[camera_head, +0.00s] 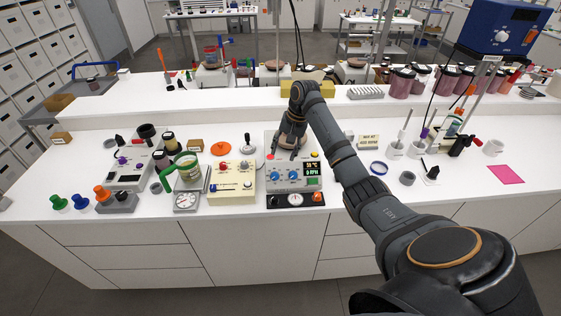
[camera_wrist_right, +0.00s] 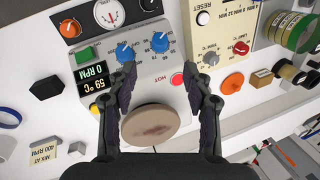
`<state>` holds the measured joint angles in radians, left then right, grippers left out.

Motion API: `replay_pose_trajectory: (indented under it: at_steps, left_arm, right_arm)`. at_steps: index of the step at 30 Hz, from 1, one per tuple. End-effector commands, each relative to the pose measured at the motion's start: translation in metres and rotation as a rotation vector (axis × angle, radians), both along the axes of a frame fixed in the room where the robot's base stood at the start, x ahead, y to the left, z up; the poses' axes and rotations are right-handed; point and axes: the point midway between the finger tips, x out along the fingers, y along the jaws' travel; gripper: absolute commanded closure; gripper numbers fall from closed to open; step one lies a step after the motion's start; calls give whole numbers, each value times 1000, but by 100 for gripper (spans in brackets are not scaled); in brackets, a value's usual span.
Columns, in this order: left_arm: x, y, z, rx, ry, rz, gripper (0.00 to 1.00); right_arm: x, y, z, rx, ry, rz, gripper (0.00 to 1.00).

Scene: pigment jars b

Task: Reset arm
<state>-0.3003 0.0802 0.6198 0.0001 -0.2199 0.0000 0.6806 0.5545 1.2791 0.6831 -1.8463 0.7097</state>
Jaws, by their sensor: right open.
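My right arm reaches in from the lower right of the head view. Its gripper (camera_head: 290,148) points down over the rear of the grey hotplate stirrer (camera_head: 312,184). In the right wrist view the gripper (camera_wrist_right: 160,80) is open and empty, its two fingers well apart. The stirrer's round brownish top (camera_wrist_right: 150,123) shows between and below the fingers, and its blue knobs (camera_wrist_right: 142,46) lie beyond the fingertips. The display (camera_wrist_right: 94,84) reads 59 °C and 0 RPM. Whether a finger touches the stirrer I cannot tell. My left gripper is not in view.
A raised shelf (camera_head: 215,107) runs behind.

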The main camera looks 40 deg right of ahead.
Motion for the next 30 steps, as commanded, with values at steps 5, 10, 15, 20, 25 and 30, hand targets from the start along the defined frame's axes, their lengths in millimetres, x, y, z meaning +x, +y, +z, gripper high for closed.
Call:
replay_pose_trajectory:
  at_steps: [5, 10, 15, 20, 25, 30]
  left_arm:
    - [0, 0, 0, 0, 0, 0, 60]
    - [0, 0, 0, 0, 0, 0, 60]
    - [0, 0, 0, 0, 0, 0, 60]
    - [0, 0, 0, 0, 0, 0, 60]
    - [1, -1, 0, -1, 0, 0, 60]
    - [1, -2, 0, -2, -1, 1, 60]
  right_arm:
    - [-2, -2, 9, -1, 1, -1, 50]
    - [-2, -2, 9, -1, 1, -1, 50]
    - [-2, -2, 9, -1, 1, -1, 50]
    - [-3, 0, 6, -4, 2, 6, 50]
    - [-30, 35, -50, -99, -1, 166, 50]
    - [-105, 98, -122, -243, -54, 465, 50]
